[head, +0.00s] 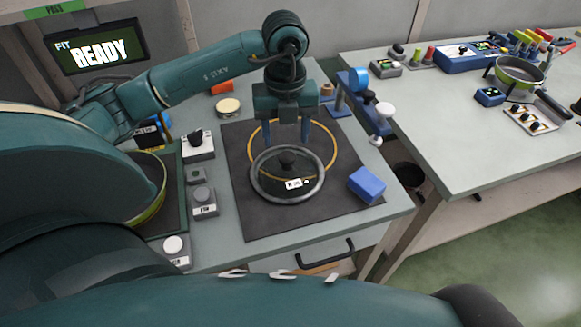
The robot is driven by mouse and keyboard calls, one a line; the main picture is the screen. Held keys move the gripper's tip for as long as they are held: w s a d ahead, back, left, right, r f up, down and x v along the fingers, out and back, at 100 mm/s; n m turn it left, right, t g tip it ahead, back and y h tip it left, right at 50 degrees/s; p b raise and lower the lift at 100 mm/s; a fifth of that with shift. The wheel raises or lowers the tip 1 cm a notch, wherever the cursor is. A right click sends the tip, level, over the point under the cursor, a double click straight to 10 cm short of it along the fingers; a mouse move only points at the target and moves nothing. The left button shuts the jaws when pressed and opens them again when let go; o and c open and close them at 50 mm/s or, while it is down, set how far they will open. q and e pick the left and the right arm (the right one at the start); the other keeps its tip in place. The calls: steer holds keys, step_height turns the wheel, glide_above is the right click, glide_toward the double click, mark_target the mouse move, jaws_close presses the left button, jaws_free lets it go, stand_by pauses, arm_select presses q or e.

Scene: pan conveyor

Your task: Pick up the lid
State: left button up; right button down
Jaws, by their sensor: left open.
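The lid (287,188) lies on a dark mat (268,222) in the middle of the near table. It is round with a grey rim, a dark knob at its centre and a small white label. It overlaps the near part of a yellow ring marked on the mat. My left gripper (292,139) points down just behind the lid's knob, its two blue fingers apart with nothing between them. I cannot tell how high the fingertips are above the lid. My right gripper is not in view.
A blue block (366,185) sits at the mat's right edge. Small control boxes (203,201) stand left of the mat, beside a partly hidden green pan (152,192). A screen (99,48) reads "READY". A second table (440,139) at right holds another pan (519,72).

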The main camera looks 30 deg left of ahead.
mark_target(287, 157)
arm_select(q)
steer(key=f, duration=0.5)
steer(key=f+p, duration=0.1)
steer(key=f, duration=0.2)
steer(key=shift+w+f, duration=0.15)
steer(key=shift+w, duration=0.1)
steer(key=shift+c, duration=0.5)
steer(key=shift+a, duration=0.1)
steer(key=c, duration=1)
